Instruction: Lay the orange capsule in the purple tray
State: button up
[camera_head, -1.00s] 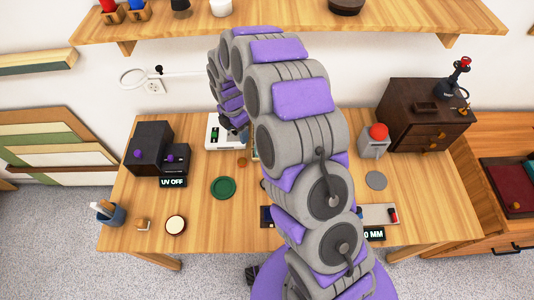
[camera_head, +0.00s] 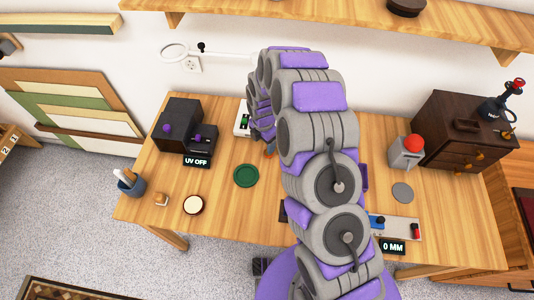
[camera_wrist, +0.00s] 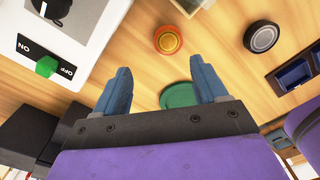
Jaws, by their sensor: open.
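A round orange thing (camera_wrist: 168,40) with a darker rim lies on the wooden table, beyond the fingertips in the wrist view. It may be the orange capsule seen end-on, but I cannot tell. A small bit of orange (camera_head: 269,153) shows beside my arm in the head view. My gripper (camera_wrist: 163,72) is open, with its two blue fingers apart and nothing between them. In the head view it is mostly hidden behind my arm. I cannot make out a purple tray for sure; my purple arm parts cover the middle of the table.
A green disc (camera_head: 246,175) lies left of my arm. A white switch box (camera_wrist: 55,40) is close to the gripper's left. A dark compartment tray (camera_wrist: 297,73) and a grey-black round thing (camera_wrist: 262,37) are on the right. A red-button box (camera_head: 407,151) stands right.

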jog(key=shift+f, duration=0.25)
jog(key=d+f, duration=0.1)
jog(key=d+f+b, duration=0.1)
jog(key=f, duration=0.2)
jog(key=shift+s+d+f, duration=0.1)
jog(key=shift+d+f, duration=0.25)
jog(key=shift+d, duration=0.05)
jog(key=shift+a, duration=0.7)
jog(key=shift+a+f, duration=0.1)
jog(key=shift+a, duration=0.05)
jog(key=shift+c, duration=1.5)
jog(key=shift+d, duration=0.65)
jog(key=c, duration=0.5)
jog(key=shift+c, duration=1.3)
jog(key=shift+a, duration=0.1)
jog(key=shift+c, duration=0.7)
jog(key=shift+a, duration=0.35)
jog(key=shift+r, duration=0.35)
jog(key=r, duration=0.1)
jog(key=r+p, duration=0.1)
jog(key=r, duration=0.1)
jog(key=shift+d+r, duration=0.25)
jog(key=shift+d, duration=0.1)
jog(key=s+a, duration=0.1)
jog(key=s, duration=0.4)
jog(key=s+a+p, duration=0.1)
jog(key=s, duration=0.4)
jog(key=s+a+r+p, duration=0.1)
jog(key=s, duration=0.4)
jog(key=shift+s+a, duration=0.3)
